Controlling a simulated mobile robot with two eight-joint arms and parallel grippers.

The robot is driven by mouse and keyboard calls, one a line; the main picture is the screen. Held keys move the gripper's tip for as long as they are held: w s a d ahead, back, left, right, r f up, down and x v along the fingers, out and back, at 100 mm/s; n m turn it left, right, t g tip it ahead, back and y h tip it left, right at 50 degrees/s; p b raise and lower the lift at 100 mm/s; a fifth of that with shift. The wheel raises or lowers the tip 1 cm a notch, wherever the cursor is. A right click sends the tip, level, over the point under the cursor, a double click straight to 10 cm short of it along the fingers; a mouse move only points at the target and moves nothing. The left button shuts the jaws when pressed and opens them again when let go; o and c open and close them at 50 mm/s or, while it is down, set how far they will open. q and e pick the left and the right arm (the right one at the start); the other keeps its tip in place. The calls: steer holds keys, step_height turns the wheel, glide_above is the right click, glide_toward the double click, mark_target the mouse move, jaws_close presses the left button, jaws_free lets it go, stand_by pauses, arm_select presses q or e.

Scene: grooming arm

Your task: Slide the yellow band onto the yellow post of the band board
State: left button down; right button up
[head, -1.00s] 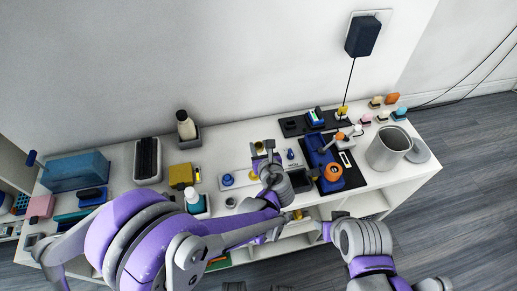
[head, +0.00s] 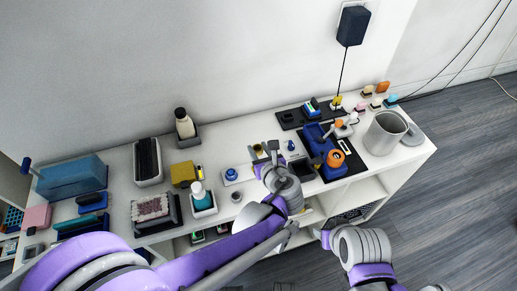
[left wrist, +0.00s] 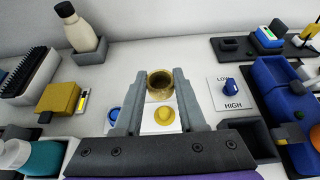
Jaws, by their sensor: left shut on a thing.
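The yellow band, a brass-coloured ring (left wrist: 160,83), is between the fingertips of my left gripper (left wrist: 158,88) in the left wrist view. The gripper is shut on it. The yellow post (left wrist: 164,117) stands on a white plate of the band board, nearer the gripper's base in that view; the ring appears apart from it. A blue post (left wrist: 113,114) is left of it and also shows in the head view (head: 231,174). In the head view the left gripper (head: 266,150) is over the board, and the arm hides part of it. Only links of my right arm show.
A blue dial on a LOW/HIGH plate (left wrist: 231,86) is right of the gripper. A yellow block (head: 183,174), a bottle (head: 185,124) and a bristled item (head: 152,207) stand left. A blue device (head: 320,140) and a grey bin (head: 384,132) stand right.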

arm_select(q)
steer(key=shift+f+b, duration=2.1)
steer(key=shift+f, duration=0.85)
steer(key=shift+f+b, duration=1.65)
steer(key=shift+f, duration=0.1)
steer(key=shift+c, duration=2)
jaws_free()
steer(key=p+v, duration=0.1)
steer(key=v, duration=0.9)
steer(key=shift+s+d+r+p, duration=0.1)
steer(key=shift+s+r+p, duration=0.15)
steer(key=shift+s+p, duration=0.1)
